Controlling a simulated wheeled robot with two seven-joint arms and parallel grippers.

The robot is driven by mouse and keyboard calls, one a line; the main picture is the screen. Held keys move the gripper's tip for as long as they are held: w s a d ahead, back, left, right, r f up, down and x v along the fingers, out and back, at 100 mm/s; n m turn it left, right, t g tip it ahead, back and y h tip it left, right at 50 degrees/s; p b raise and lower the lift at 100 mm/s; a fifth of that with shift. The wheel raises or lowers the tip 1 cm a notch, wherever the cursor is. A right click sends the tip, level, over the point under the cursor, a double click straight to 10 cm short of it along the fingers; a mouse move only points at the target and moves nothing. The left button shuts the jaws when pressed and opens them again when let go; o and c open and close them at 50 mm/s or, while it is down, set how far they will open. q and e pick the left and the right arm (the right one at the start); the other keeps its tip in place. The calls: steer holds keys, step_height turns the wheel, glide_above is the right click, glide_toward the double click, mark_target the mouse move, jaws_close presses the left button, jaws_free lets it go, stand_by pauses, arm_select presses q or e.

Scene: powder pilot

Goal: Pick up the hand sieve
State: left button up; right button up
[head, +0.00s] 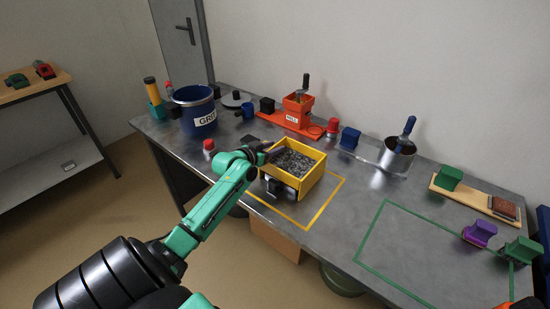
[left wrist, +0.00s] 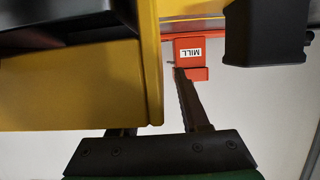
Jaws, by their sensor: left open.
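The yellow square box with grey mesh or grit inside (head: 322,168), which I take for the hand sieve, stands on the bench, within a yellow outline. Dark parts show at its near side. My left gripper (head: 274,153) is open at the box's left rim. In the left wrist view the box's yellow wall (left wrist: 80,85) fills the left side, very close. One finger of my left gripper (left wrist: 160,105) shows beside the wall; the other is mostly hidden behind it. I cannot tell whether either finger touches it. My right gripper is not in view.
An orange mill (head: 297,108) stands behind the box, a blue grit bucket (head: 193,110) to its left. A metal pot (head: 396,157) with a blue-handled tool is at right. Green and purple blocks (head: 480,233) lie near the right end. The green-outlined area is mostly clear.

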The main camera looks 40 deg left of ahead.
arm_select(q)
steer(key=shift+s, duration=0.1)
jaws_close()
stand_by(1.2)
